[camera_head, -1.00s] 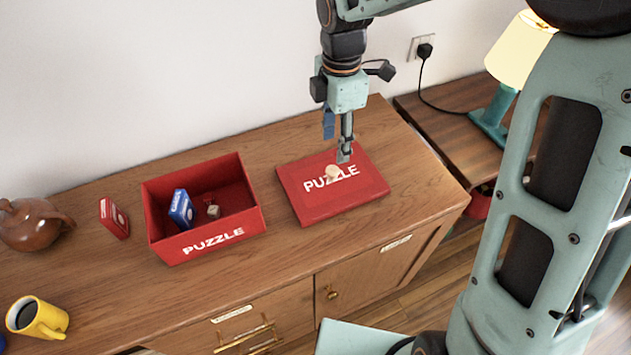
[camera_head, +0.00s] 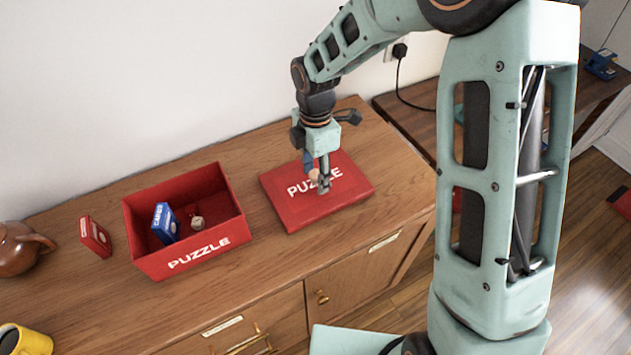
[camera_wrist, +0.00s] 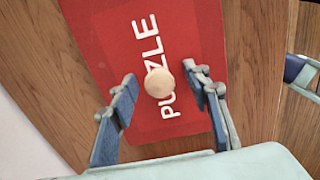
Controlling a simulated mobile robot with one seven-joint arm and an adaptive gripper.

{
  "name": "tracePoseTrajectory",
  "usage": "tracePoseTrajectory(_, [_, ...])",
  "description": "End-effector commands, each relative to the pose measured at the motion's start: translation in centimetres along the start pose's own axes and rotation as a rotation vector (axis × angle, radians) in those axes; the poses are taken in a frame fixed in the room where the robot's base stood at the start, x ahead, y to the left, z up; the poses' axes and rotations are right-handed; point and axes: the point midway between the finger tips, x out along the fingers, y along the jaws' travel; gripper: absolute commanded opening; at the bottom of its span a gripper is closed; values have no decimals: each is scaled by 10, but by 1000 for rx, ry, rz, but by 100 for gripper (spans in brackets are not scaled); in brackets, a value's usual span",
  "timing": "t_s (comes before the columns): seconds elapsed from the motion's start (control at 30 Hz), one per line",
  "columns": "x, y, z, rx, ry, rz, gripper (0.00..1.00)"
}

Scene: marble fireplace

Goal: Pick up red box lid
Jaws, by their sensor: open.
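The red box lid (camera_head: 343,205) with white PUZZLE lettering lies flat on the wooden cabinet, right of the open red box. It also fills the middle of the wrist view (camera_wrist: 185,50). A round pale wooden knob (camera_wrist: 159,83) stands on the lid; in the head view the knob (camera_head: 312,175) is partly hidden by my gripper. My gripper (camera_head: 323,190) points down over the lid. In the wrist view my gripper (camera_wrist: 160,92) is open, with one blue finger on each side of the knob and visible gaps. I cannot tell the fingertips' exact height.
The open red box (camera_head: 190,255) holds a blue card box (camera_head: 164,223) and a die (camera_head: 197,223). A small red box (camera_head: 95,237), a brown teapot (camera_head: 20,248) and a yellow mug (camera_head: 36,343) stand further left. A wall plug (camera_head: 400,50) is behind.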

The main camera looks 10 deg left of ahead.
Motion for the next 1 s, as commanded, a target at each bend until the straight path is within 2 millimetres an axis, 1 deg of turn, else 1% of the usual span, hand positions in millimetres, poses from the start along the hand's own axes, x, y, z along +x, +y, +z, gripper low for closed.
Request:
tracePoseTrajectory(0.2, [0,0,0,0,0,1,44])
tracePoseTrajectory(0.6, [0,0,0,0,0,1,0])
tracePoseTrajectory(0.87, [0,1,0,0,0,2,0])
tracePoseTrajectory(1.0, [-4,1,0,0,-1,2,0])
